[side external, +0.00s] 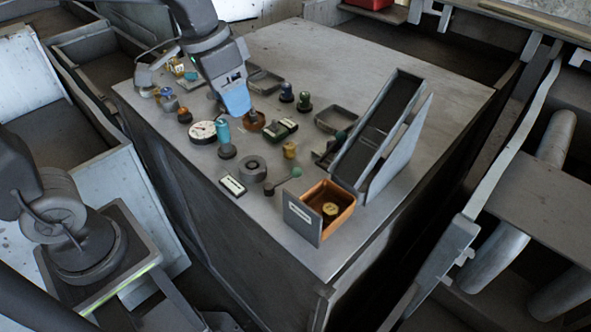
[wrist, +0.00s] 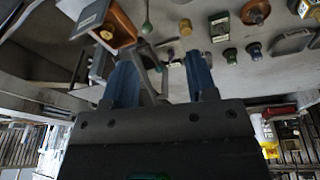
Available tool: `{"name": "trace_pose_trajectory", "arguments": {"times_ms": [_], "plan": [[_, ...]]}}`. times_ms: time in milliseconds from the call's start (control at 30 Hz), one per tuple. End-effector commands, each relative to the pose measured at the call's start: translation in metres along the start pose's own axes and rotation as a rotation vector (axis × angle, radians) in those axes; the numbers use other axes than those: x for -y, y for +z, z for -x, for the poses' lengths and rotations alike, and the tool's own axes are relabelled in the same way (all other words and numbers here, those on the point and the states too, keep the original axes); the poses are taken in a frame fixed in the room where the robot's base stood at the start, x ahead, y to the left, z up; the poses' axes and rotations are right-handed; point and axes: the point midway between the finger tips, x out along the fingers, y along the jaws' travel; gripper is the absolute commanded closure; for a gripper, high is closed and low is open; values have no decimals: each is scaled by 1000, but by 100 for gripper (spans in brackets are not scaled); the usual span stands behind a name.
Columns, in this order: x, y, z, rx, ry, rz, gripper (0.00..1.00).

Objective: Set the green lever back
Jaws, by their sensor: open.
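A lever with a light green knob (side external: 297,172) lies low over the table; its thin arm slopes down left to a dark pivot. In the wrist view its green knob (wrist: 147,28) shows at the top, left of centre, beside the orange box. My gripper (side external: 240,115) is over the back left part of the table, away from both knobs. Its two blue fingers (wrist: 162,78) are apart with nothing gripped between them.
An orange box (side external: 339,194) with a grey labelled flap stands at the front, below the sloped chute (side external: 375,125). A dial (side external: 203,132), a grey ring (side external: 252,168) and several knobs crowd the middle. The table (side external: 440,100) is clear at the back right.

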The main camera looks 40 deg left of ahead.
Motion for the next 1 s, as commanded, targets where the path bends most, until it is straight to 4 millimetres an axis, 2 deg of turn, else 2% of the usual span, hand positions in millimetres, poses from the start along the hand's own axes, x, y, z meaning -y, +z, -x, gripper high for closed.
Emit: {"name": "trace_pose_trajectory", "arguments": {"times_ms": [33,200,400,667,1000], "plan": [[-2,-17,-10,48,24,-32,48],[-12,-59,-40,159,99,-126,48],[-19,-83,-65,229,153,-188,48],[-22,-82,-84,243,163,-201,48],[-31,-64,-149,246,163,-198,48]]}}
